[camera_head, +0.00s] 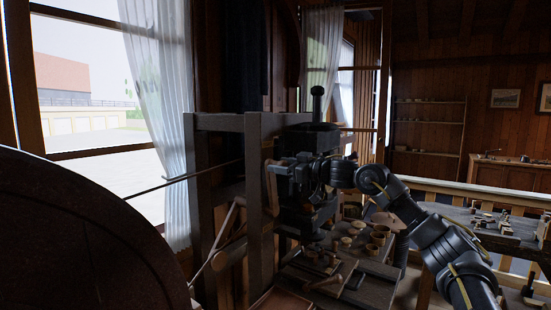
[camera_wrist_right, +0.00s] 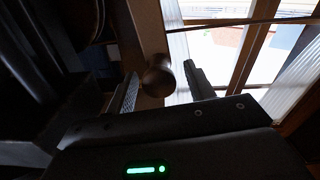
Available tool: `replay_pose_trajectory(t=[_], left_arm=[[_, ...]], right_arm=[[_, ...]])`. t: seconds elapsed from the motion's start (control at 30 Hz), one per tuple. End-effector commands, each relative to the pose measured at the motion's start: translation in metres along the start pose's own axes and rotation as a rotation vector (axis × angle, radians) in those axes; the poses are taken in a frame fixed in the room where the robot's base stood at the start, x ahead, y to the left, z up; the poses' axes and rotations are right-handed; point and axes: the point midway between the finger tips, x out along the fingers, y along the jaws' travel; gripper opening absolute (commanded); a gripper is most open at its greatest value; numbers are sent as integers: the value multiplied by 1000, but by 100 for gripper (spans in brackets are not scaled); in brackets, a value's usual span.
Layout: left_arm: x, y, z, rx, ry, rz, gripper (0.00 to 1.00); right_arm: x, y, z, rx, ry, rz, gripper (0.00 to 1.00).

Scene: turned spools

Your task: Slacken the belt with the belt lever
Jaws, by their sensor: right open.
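My right gripper (camera_head: 277,167) is beside the wooden frame of the machine in the head view, with its arm coming in from the right. In the right wrist view the gripper (camera_wrist_right: 162,87) is open. A round dark wooden knob (camera_wrist_right: 158,77) shows between its two fingers, with a gap on each side; it looks like the end of the belt lever. I cannot tell how deep it lies between the fingers. The belt (camera_head: 190,177) runs as a thin dark line from the left to the frame. My left gripper is not in view.
A large dark wheel (camera_head: 75,235) fills the lower left. The wooden frame (camera_head: 255,165) stands close to my gripper. A bench (camera_head: 372,290) with several small turned pieces lies below my right arm. A window (camera_head: 95,110) is behind.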

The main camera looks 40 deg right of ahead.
Motion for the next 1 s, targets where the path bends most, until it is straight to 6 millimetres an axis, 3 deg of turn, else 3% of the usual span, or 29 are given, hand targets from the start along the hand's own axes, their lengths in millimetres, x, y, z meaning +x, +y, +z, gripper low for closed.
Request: replay_pose_trajectory(t=[0.23, 0.57, 0.9, 1.0], left_arm=[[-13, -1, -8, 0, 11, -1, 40], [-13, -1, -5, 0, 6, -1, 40], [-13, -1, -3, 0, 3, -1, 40], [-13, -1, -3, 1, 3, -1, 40]], right_arm=[[24, 2, -1, 0, -1, 2, 53], [27, 1, 1, -1, -1, 2, 53], [26, 1, 0, -1, 0, 3, 9], [26, 2, 0, -1, 0, 3, 0]])
